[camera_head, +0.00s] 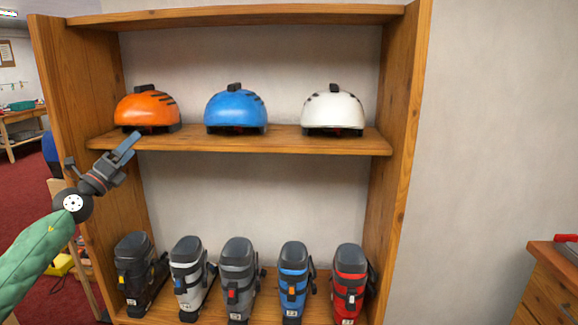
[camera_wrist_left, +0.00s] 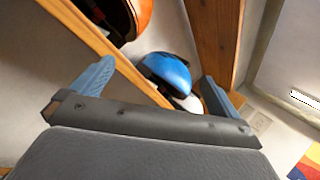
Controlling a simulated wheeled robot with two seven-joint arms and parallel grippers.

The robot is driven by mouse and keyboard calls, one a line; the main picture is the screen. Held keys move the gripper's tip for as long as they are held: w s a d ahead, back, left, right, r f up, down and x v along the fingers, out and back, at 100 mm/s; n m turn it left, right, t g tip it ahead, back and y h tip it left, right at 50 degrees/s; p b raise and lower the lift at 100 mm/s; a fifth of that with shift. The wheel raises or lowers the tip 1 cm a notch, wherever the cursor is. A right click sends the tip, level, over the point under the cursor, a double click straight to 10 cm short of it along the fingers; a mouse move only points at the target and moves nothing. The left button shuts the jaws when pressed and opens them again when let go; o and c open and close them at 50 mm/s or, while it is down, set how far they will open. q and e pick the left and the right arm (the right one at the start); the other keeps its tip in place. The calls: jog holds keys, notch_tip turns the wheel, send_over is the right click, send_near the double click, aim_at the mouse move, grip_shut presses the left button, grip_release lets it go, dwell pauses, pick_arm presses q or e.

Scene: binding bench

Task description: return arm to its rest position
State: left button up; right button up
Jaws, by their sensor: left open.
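My left arm (camera_head: 40,245) comes in from the left with a green sleeve. My left gripper (camera_head: 124,146) is open and empty, in front of the left side of the wooden shelf unit, just below the orange helmet (camera_head: 147,108). In the left wrist view its two blue fingers (camera_wrist_left: 155,88) are spread wide with nothing between them that they touch. My right gripper is in neither view.
The wooden shelf (camera_head: 290,140) bears the orange, blue (camera_head: 236,108) and white (camera_head: 334,109) helmets. Several ski boots (camera_head: 238,275) stand on the lower shelf. A wooden cabinet (camera_head: 553,283) is at right. The wall between is bare.

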pick_arm(q)
jog(key=s+a+r+n+t+y, duration=0.25)
jog(key=n+t+y, duration=0.35)
jog(key=n+y, duration=0.4)
notch_tip(320, 180, down, 6)
jog(key=s+n+g+y, duration=0.2)
jog(key=n+g+y, duration=0.3)
jog(key=n+y, duration=0.7)
jog(key=s+d+f+n+g+h, duration=0.2)
jog(key=s+d+f+n+g, duration=0.1)
jog(key=f, duration=0.6)
jog(key=s+d+f+n+g+h, duration=0.1)
jog(key=s+d+f+n+g, duration=0.2)
jog(key=f, duration=0.6)
jog(key=s+d+f+n+g+h, duration=0.2)
jog(key=s+f+g, duration=0.15)
jog(key=f, duration=0.55)
jog(key=s+d+f+g+h, duration=0.6)
jog(key=s+d+f, duration=0.9)
jog(key=s+f, duration=0.15)
jog(key=s+d+f+g, duration=0.1)
jog(key=s+d+f, duration=0.1)
jog(key=s+f, duration=0.2)
jog(key=s+d+f+g+h, duration=0.1)
jog(key=s+d+f+g, duration=0.1)
jog(key=s, duration=0.8)
jog(key=s+d+f+n+g+h, duration=0.1)
jog(key=s+d+f, duration=0.3)
jog(key=s+f, duration=0.2)
jog(key=shift+s, duration=0.95)
